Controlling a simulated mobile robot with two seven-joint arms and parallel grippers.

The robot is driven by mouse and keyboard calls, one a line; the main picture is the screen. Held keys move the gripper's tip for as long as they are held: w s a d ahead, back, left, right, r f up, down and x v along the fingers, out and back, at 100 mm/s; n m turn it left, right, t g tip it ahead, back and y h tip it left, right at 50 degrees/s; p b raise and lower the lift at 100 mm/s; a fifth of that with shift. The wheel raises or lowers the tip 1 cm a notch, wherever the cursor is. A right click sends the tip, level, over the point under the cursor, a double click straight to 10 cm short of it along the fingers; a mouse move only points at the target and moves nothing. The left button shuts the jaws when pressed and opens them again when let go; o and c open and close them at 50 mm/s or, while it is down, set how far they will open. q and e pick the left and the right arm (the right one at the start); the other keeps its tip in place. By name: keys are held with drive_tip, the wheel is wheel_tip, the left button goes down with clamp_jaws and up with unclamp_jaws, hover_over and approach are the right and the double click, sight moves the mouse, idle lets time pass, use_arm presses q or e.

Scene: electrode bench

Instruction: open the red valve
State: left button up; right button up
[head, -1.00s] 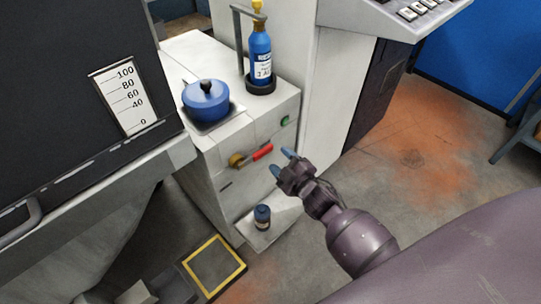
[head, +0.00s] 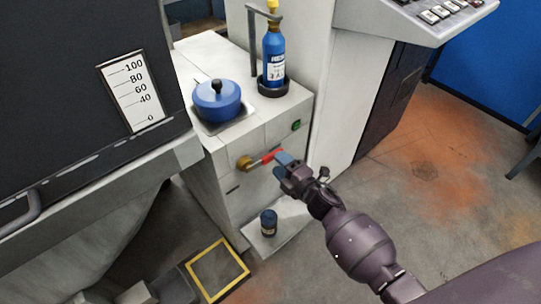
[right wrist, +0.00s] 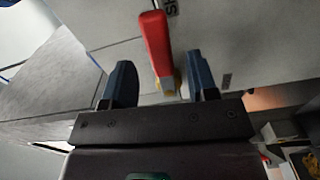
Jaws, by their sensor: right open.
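The red valve handle (head: 267,157) sticks out from a brass fitting (head: 244,163) on the front of the white cabinet (head: 225,205). My right gripper (head: 283,160) is at the handle's right end and covers part of it in the head view. In the right wrist view the red handle (right wrist: 157,45) reaches down between the two blue fingers of the right gripper (right wrist: 163,80). The fingers are open, with a gap on each side of the handle. The brass fitting (right wrist: 176,82) shows partly behind the handle. My left gripper is not in view.
A blue pot (head: 217,100) and a blue bottle (head: 272,60) stand on the cabinet top. A green button (head: 296,125) is right of the valve. A small dark jar (head: 268,222) stands on a low shelf (head: 290,222) below.

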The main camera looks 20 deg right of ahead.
sight(271, 156)
drive_tip(key=shift+b+x, duration=0.3)
drive_tip(key=shift+x, duration=2.05)
clamp_jaws()
